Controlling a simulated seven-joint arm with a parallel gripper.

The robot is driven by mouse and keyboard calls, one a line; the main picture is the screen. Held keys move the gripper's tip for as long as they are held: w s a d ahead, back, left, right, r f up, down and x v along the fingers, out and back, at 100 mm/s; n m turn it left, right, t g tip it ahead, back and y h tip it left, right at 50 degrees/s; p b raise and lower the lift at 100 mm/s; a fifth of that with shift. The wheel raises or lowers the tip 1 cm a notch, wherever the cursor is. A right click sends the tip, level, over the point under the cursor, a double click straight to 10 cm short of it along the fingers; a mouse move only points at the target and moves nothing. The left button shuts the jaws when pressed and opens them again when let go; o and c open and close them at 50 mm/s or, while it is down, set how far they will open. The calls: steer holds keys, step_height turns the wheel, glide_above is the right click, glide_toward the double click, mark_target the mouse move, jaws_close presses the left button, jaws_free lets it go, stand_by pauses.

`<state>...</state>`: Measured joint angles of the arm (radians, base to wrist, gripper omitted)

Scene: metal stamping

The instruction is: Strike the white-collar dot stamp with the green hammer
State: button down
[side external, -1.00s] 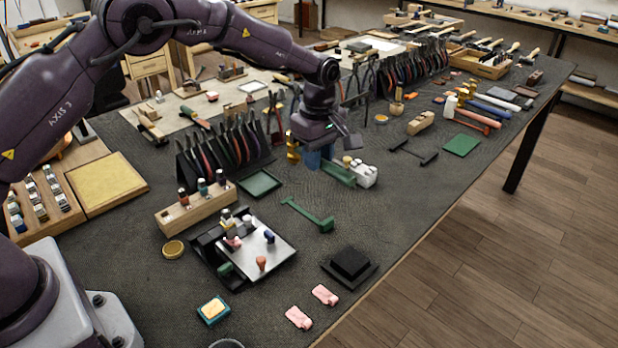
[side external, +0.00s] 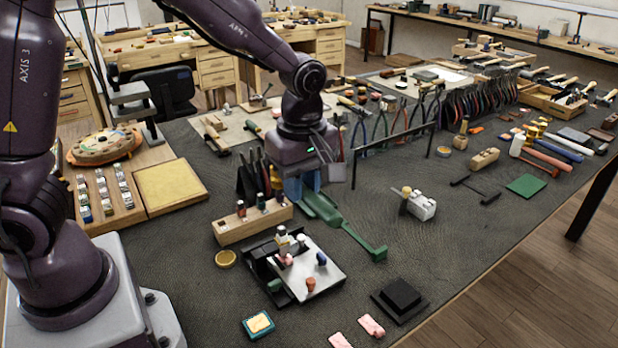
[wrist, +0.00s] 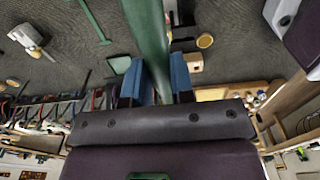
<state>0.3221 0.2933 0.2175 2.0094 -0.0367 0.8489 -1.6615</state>
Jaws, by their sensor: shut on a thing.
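My gripper (side external: 308,192) has blue fingers. In the wrist view, the fingers (wrist: 164,85) are closed around the green hammer (wrist: 147,35), whose shaft points up out of the picture. In the side view, the green hammer (side external: 322,210) is held above the mat and its outline overlaps another green part. Small upright stamps stand on a steel plate (side external: 330,275) to the gripper's lower left. A white-topped piece (side external: 282,236) stands at the plate's back. The pieces are too small to tell which is the white-collar dot stamp.
A wooden stamp rack (side external: 240,227) stands beside the plate. A green T-ended bar (side external: 365,243) lies on the mat to the right. A white block (side external: 422,206), a black block (side external: 401,294) and pink pieces (side external: 371,326) are nearby.

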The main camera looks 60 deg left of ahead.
steer(key=shift+f, duration=1.95)
step_height(320, 180, down, 4)
steer(key=shift+f, duration=0.1)
stand_by(0.4)
step_height(320, 180, up, 4)
steer(key=shift+r, duration=0.1)
stand_by(0.4)
